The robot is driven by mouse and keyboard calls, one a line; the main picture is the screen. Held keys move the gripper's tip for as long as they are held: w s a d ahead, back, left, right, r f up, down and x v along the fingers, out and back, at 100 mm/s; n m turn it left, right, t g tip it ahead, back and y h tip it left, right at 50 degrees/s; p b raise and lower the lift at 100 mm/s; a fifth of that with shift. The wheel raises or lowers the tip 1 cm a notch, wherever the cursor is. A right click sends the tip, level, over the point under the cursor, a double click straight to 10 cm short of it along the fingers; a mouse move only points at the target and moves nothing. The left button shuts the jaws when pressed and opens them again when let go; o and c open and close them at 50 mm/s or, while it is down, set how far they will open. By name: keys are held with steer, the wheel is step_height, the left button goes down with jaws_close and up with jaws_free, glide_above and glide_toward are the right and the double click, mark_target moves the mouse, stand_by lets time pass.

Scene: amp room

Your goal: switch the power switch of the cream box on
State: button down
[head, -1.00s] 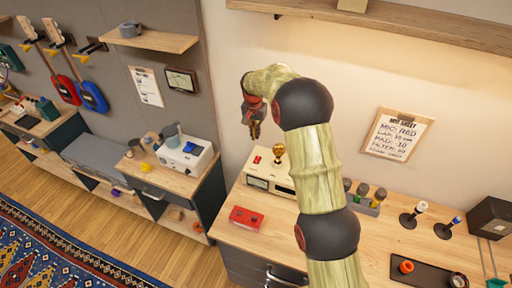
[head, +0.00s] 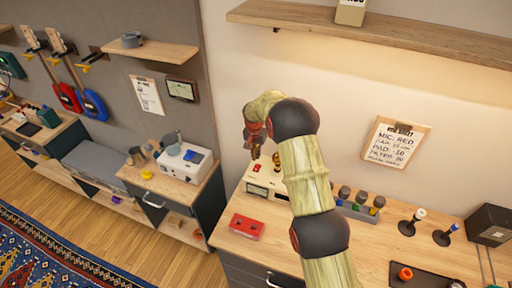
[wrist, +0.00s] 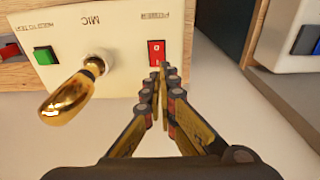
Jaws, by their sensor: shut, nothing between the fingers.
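The cream box (head: 262,188) stands on the wooden bench against the wall, partly hidden behind my arm in the head view. In the wrist view its top panel (wrist: 122,57) shows upside-down lettering. The red power switch (wrist: 156,52) is a rocker at the panel's right side. My gripper (wrist: 160,75) is shut and empty, with its fingertips close to the switch's lower end in the picture; I cannot tell whether they touch it. In the head view my gripper (head: 255,152) is above the box's left part.
A gold knob lever (wrist: 68,92) and a green button (wrist: 44,56) sit on the same panel, left of the switch. A red box (head: 246,226) lies on the bench in front. Several knobbed stands are to the right.

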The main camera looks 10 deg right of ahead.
mark_target(257, 164)
steer(key=shift+w+d+f+p, duration=0.15)
steer(key=shift+f+p, duration=0.15)
steer(key=shift+f, duration=1)
steer(key=shift+w+d+f+p, duration=0.15)
steer(key=shift+f+p, duration=0.1)
steer(key=shift+f, duration=1)
steer(key=shift+a, duration=0.1)
